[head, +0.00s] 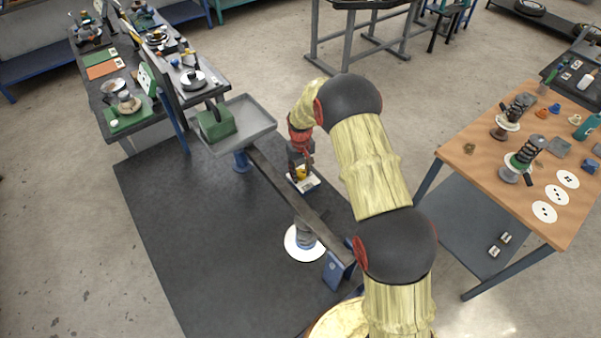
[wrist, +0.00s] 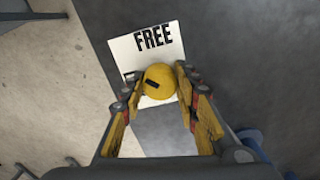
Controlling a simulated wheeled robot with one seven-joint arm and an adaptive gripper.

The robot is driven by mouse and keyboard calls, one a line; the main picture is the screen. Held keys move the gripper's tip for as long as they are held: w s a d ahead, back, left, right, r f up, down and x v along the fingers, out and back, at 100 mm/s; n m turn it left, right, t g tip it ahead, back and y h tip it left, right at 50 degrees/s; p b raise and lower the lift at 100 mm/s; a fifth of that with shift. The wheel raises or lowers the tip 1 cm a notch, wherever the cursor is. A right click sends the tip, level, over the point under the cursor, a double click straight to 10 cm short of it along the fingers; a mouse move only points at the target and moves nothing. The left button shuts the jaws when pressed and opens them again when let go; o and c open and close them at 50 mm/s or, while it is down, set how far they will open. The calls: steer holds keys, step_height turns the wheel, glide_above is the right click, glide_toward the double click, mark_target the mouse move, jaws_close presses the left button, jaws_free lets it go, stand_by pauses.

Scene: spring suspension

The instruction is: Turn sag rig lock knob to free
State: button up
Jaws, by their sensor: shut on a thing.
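The sag rig lock knob is a round yellow knob (wrist: 158,82) with a short black mark near its left side, in the middle of the wrist view. It stands in front of a white plate (wrist: 128,48) that reads FREE at the top; other print at the plate's left is mostly covered. My gripper (wrist: 156,90) is shut on the knob, with a finger at each side. In the head view my gripper (head: 300,172) points down at the yellow knob (head: 300,173) and its white plate (head: 304,184), beside the rig's dark beam (head: 285,190).
The beam runs from a grey tray (head: 258,118) holding a green block (head: 216,124) to a blue bracket (head: 338,268). Workbenches stand left and a wooden table (head: 470,165) right. The dark mat (head: 200,250) is clear at left.

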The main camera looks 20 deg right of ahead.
mark_target(300, 172)
steer(key=m, duration=0.4)
steer(key=shift+m, duration=2.3)
steer(key=o, duration=1.1)
steer(key=shift+o, duration=0.2)
step_height(300, 172, up, 12)
